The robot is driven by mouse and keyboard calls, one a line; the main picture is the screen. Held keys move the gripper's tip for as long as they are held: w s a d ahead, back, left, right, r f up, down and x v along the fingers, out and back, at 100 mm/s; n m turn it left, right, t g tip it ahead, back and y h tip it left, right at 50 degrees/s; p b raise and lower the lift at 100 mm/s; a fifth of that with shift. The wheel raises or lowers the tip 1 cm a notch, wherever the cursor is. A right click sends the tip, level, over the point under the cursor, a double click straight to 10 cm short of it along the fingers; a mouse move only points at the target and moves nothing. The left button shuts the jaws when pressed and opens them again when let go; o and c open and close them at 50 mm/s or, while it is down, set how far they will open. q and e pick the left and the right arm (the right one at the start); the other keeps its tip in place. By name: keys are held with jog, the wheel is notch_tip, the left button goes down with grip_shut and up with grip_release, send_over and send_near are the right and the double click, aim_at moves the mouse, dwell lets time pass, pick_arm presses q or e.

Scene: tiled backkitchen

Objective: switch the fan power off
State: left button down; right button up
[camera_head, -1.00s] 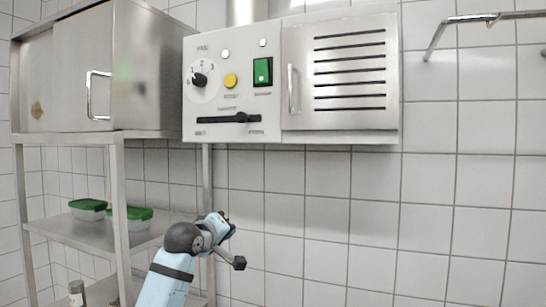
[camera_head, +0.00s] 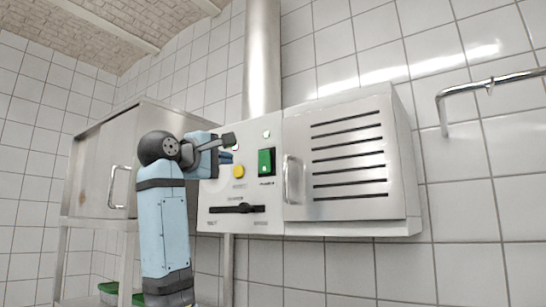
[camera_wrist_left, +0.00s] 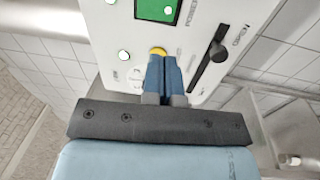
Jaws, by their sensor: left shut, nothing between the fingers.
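The white fan control panel (camera_head: 215,190) carries a green rocker switch (camera_head: 266,161), a yellow round button (camera_head: 238,171) and a black slider (camera_head: 237,208). In the left wrist view the green switch (camera_wrist_left: 158,10) is cut by the top edge, and the slider (camera_wrist_left: 217,52) is at right. My left gripper (camera_head: 215,162) is raised in front of the panel's left side and hides the dial. Its blue fingers (camera_wrist_left: 164,62) are shut and empty, their tips overlapping the yellow button (camera_wrist_left: 157,51) in that view. I cannot tell whether they touch it. My right gripper is not in view.
A slotted metal door (camera_head: 350,150) with a vertical handle (camera_head: 293,180) adjoins the panel at right. A steel cabinet (camera_head: 95,165) stands at left, and a vertical duct (camera_head: 262,60) rises above. A metal rail (camera_head: 470,88) juts from the tiled wall at far right.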

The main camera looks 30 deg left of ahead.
aim_at(263, 155)
pick_arm(q)
jog(key=shift+s+a+r+n, duration=0.1)
jog(key=shift+s+r+n, duration=0.2)
jog(key=shift+s+r, duration=0.55)
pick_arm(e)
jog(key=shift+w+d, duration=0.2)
pick_arm(q)
jog(key=shift+r, duration=0.1)
jog(key=shift+w, duration=0.15)
jog(key=w+p, duration=0.2)
jog(key=w, duration=0.2)
jog(key=w+r+p, duration=0.1)
jog(key=w, duration=0.3)
jog(key=w+d+r+p, duration=0.1)
jog(key=w+p, duration=0.1)
jog(key=w, duration=0.2)
jog(key=shift+w+p, duration=0.25)
jog(key=shift+p, duration=0.1)
jog(key=shift+w+d+f, duration=0.1)
jog(key=shift+w, duration=0.55)
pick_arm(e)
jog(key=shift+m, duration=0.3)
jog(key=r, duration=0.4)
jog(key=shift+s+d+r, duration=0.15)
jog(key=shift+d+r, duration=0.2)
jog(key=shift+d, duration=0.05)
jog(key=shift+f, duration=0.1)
